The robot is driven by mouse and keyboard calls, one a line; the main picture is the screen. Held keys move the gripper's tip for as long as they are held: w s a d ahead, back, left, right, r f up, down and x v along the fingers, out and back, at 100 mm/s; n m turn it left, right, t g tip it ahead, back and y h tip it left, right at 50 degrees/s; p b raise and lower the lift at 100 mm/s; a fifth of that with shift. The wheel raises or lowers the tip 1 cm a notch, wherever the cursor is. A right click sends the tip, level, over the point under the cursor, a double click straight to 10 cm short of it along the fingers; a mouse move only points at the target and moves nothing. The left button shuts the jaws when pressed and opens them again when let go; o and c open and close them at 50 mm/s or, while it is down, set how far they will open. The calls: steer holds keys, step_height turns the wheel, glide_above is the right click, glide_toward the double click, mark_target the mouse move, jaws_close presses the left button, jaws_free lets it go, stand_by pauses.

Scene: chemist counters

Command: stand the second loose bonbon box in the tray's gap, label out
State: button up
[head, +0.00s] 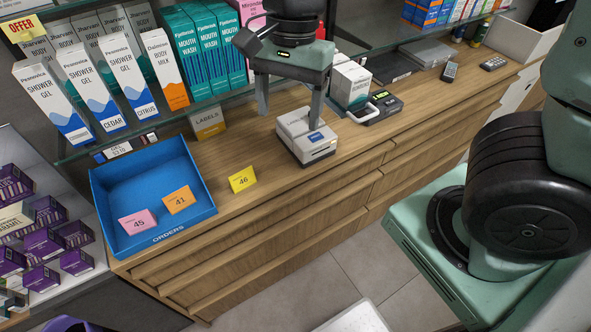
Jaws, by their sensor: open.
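My gripper (290,104) is open, pointing down over the wooden counter, with its fingertips beside and above the white label printer (305,137). Nothing shows between its fingers. A tray with a gap and a clearly loose bonbon box cannot be made out. My gripper is well to the right of the purple boxes.
A blue ORDERS tray (176,236) holds pink card 45 and orange card 41. Yellow card 46 (243,179) lies on the counter. A glass shelf of cartons (100,84) overhangs the back. A white carton (350,85) and card terminal (377,107) stand right of my gripper.

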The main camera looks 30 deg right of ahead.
steer(key=s+a+n, duration=0.2)
steer(key=s+n, duration=0.4)
steer(key=n, duration=0.3)
steer(key=s+a+n+t+h, duration=0.1)
steer(key=s+a+n, duration=0.2)
steer(key=s+n, duration=0.3)
steer(key=n, duration=0.3)
steer(key=shift+s+a+f+n, duration=0.15)
steer(key=shift+a+f+n, duration=0.15)
steer(key=shift+a+f, duration=0.1)
